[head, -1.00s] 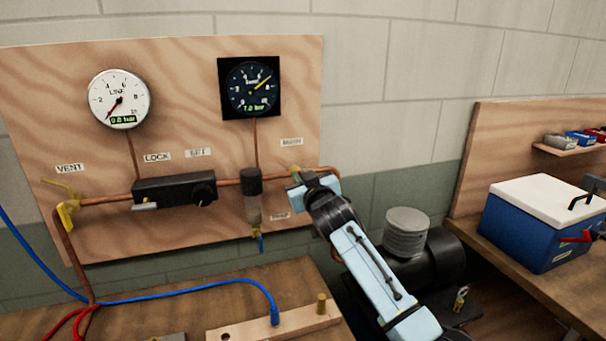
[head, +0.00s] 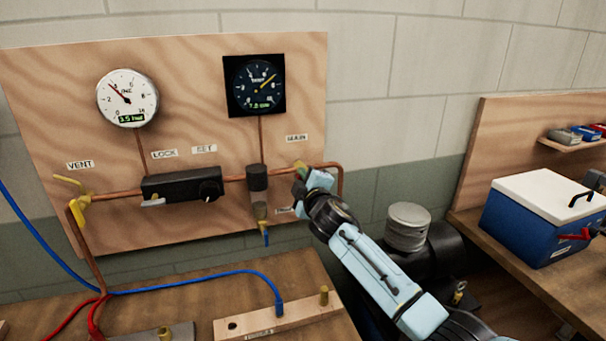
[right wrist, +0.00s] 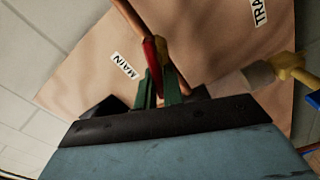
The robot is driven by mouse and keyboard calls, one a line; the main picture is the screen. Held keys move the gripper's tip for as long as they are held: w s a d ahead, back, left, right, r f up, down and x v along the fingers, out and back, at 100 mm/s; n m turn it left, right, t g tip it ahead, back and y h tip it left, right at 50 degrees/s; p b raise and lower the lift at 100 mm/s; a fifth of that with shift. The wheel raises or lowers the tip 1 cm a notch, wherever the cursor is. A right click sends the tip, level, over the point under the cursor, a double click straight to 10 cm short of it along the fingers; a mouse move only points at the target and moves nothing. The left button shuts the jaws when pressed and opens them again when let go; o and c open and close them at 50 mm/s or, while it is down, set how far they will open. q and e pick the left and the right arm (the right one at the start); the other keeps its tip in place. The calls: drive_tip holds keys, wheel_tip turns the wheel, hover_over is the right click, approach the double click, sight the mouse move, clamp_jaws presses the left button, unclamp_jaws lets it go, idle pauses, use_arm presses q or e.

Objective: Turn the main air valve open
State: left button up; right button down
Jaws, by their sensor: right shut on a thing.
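The main air valve sits on the copper pipe under the MAIN label (head: 297,138), at the right of the plywood board. My right gripper (head: 301,172) covers most of the valve in the head view. In the right wrist view its two green fingers (right wrist: 159,88) are shut around the valve's red handle (right wrist: 152,56), beside the copper pipe (right wrist: 133,18). The MAIN label also shows there (right wrist: 124,65). The white LINE gauge (head: 128,97) has its needle at upper left and its green display seems to read 3.5 bar. My left gripper is not in view.
The dark supply gauge (head: 254,85) hangs left of the MAIN label. A black regulator (head: 181,186) and a filter bowl (head: 258,205) sit on the pipe. A yellow vent valve (head: 78,208) is at far left. A blue cooler (head: 532,225) stands on the right bench.

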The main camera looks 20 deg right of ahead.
drive_tip(key=shift+f+n+p, duration=0.15)
drive_tip(key=shift+n+p, duration=0.05)
drive_tip(key=shift+n, duration=0.95)
drive_tip(key=shift+f+n+p, duration=0.15)
drive_tip(key=shift+n+p, duration=0.05)
drive_tip(key=shift+n, duration=0.95)
drive_tip(key=c, duration=1.5)
unclamp_jaws()
drive_tip(key=s, duration=1.3)
drive_tip(key=shift+s+d, duration=0.2)
